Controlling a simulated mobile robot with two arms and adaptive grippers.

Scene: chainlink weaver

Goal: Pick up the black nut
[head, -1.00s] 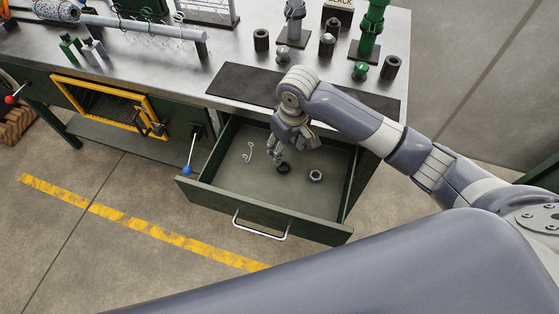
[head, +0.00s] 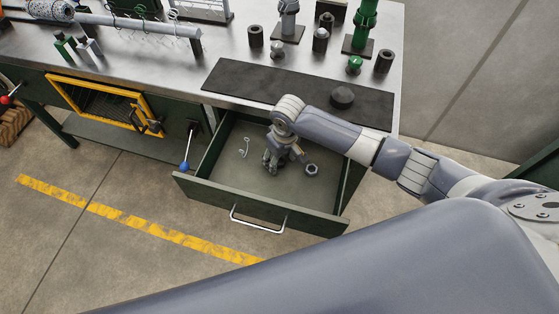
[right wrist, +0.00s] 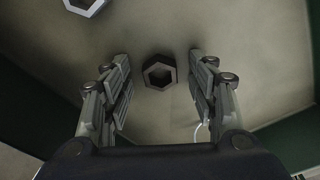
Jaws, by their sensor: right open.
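The black nut (right wrist: 159,72) lies on the drawer floor in the right wrist view, centred between the fingertips of my right gripper (right wrist: 160,75). The fingers are open, one on each side of the nut, with gaps between. In the head view my right gripper (head: 276,164) points down into the open drawer and hides the black nut. A grey-blue nut (head: 312,170) lies just right of the gripper; it also shows at the top left of the right wrist view (right wrist: 85,3). My left gripper does not show.
The open drawer (head: 258,210) has green walls close around the gripper. A metal hook (head: 243,147) lies at its left. On the bench above are a black mat (head: 240,82) with a black disc (head: 342,96), and several posts and cylinders behind.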

